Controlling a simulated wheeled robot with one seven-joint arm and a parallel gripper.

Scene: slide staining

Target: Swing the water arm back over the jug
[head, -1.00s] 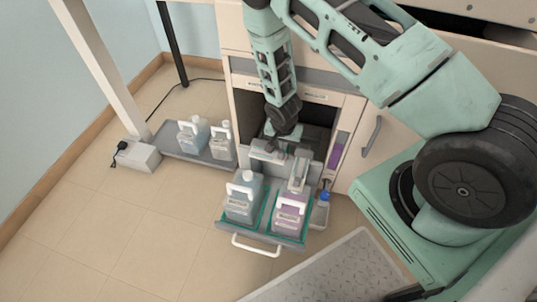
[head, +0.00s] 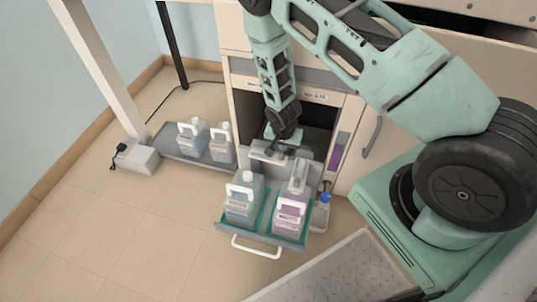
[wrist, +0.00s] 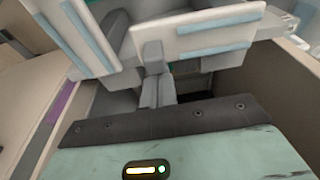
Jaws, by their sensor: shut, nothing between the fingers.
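Two jugs stand in a pulled-out drawer (head: 262,238) in the head view. The left jug (head: 240,206) holds pale, clear-looking liquid, and the right jug (head: 290,214) holds purple liquid. A pale grey swing arm (head: 262,156), seemingly the water arm, lies crosswise behind the left jug, not over it. A second arm (head: 299,176) reaches forward over the purple jug. My gripper (head: 275,148) points down at the crosswise arm, shut and empty. In the wrist view its grey fingers (wrist: 158,88) are close together, near a pale plate with blue strips (wrist: 200,38). Contact is unclear.
A low tray (head: 174,154) with two more bottles (head: 203,138) is on the floor at the left. A small blue-capped bottle (head: 322,212) stands right of the drawer. The cabinet opening (head: 312,120) is dark behind my gripper.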

